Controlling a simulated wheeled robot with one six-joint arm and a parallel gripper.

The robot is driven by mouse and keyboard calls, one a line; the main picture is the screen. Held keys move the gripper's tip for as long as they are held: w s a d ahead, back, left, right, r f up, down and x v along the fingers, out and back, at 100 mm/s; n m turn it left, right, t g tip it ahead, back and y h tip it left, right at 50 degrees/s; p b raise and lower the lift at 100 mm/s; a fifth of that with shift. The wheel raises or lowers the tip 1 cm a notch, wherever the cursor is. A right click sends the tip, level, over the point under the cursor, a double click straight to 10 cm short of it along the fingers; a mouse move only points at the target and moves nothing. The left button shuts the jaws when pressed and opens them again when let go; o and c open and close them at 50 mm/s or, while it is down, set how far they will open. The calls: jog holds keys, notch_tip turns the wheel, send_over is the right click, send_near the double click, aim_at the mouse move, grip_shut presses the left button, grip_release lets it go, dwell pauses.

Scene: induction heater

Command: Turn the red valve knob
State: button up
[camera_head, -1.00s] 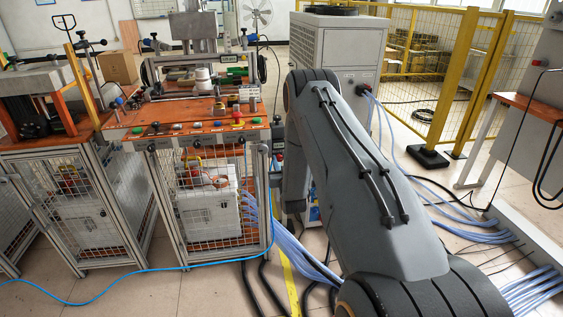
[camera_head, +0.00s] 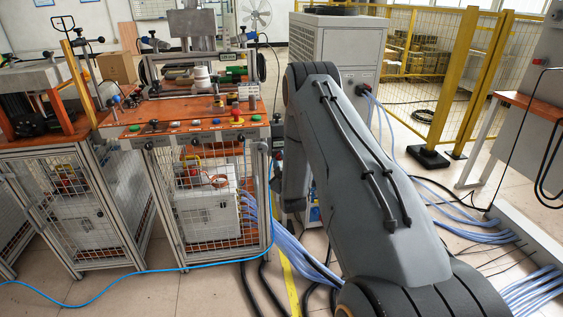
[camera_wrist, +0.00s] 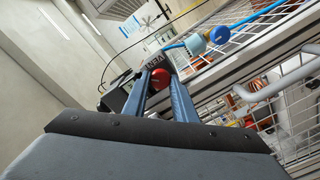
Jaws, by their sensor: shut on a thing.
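The red valve knob (camera_wrist: 160,81) is round and shows in the middle of the wrist view. My gripper (camera_wrist: 160,75) has one finger on each side of it and is shut on it. The far side of the knob is hidden. In the head view, my arm hides the place where the gripper meets the knob.
In the head view, an orange-topped workbench (camera_head: 165,137) stands left of my arm. Hoses (camera_head: 300,250) run across the floor. A yellow fence (camera_head: 465,80) stands right.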

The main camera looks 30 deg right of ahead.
jog(key=n+b, duration=0.1)
jog(key=n, duration=0.3)
jog(key=shift+f+n, duration=0.15)
jog(key=shift+n, duration=0.15)
jog(key=shift+n+b, duration=0.3)
jog(key=shift+n, duration=1.7)
jog(key=shift+s, duration=0.1)
jog(key=o, duration=1)
jog(key=shift+a, duration=0.1)
jog(key=shift+s, duration=0.2)
jog(key=v, duration=0.7)
jog(key=shift+s+a, duration=0.1)
jog(key=shift+s, duration=0.05)
